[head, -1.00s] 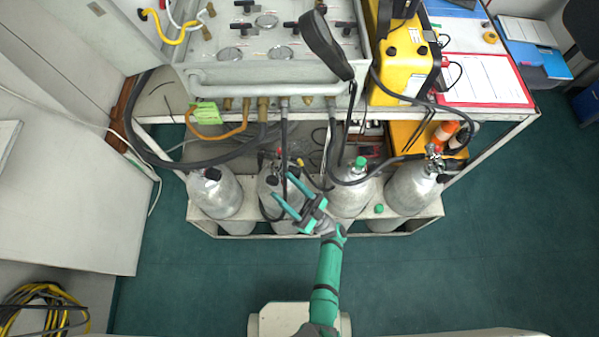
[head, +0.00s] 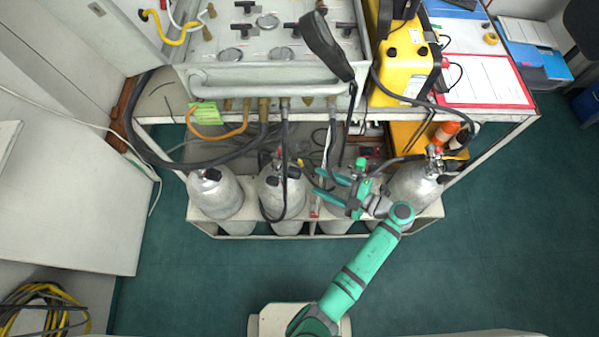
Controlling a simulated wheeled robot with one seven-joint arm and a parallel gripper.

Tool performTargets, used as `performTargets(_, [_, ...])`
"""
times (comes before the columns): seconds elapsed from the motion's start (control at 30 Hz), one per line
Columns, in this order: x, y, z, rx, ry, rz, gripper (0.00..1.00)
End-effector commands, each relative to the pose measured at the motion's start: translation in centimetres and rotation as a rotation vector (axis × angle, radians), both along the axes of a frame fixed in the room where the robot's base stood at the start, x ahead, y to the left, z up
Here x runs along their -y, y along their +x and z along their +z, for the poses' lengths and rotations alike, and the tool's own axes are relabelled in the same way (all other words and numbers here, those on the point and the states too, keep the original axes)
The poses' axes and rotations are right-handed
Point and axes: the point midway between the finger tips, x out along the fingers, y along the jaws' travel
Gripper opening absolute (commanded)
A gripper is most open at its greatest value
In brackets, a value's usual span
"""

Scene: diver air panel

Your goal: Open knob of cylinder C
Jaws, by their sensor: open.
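Several silver gas cylinders stand in a row in a white rack. I cannot read their letters. The third cylinder from the left (head: 338,215) has a green knob (head: 361,163) at its top and is partly covered by my gripper. My gripper (head: 328,184) is open, with two teal fingers pointing left over the upper part of this cylinder. Nothing shows between the fingers. The knob is close beside the gripper body; I cannot tell whether they touch.
The first cylinder (head: 216,196), second cylinder (head: 284,192) and rightmost cylinder (head: 412,184) stand beside it in the rack (head: 250,236). Black hoses (head: 285,140) hang down among them from the panel (head: 265,45). The green floor (head: 200,285) in front is clear.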

Motion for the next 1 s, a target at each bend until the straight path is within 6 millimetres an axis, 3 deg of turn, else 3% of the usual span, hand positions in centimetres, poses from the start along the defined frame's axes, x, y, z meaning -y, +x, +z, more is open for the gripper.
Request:
performTargets(0.2, [-3.5,1.8,-0.9,-0.002,0.002,0.006,0.51])
performTargets(0.5, [-6.9,4.0,-1.7,-0.001,0.004,0.004,0.51])
performTargets(0.93, [-7.6,4.4,-1.9,-0.001,0.003,0.002,0.51])
performTargets(1.0, [-7.6,4.4,-1.9,-0.001,0.003,0.002,0.37])
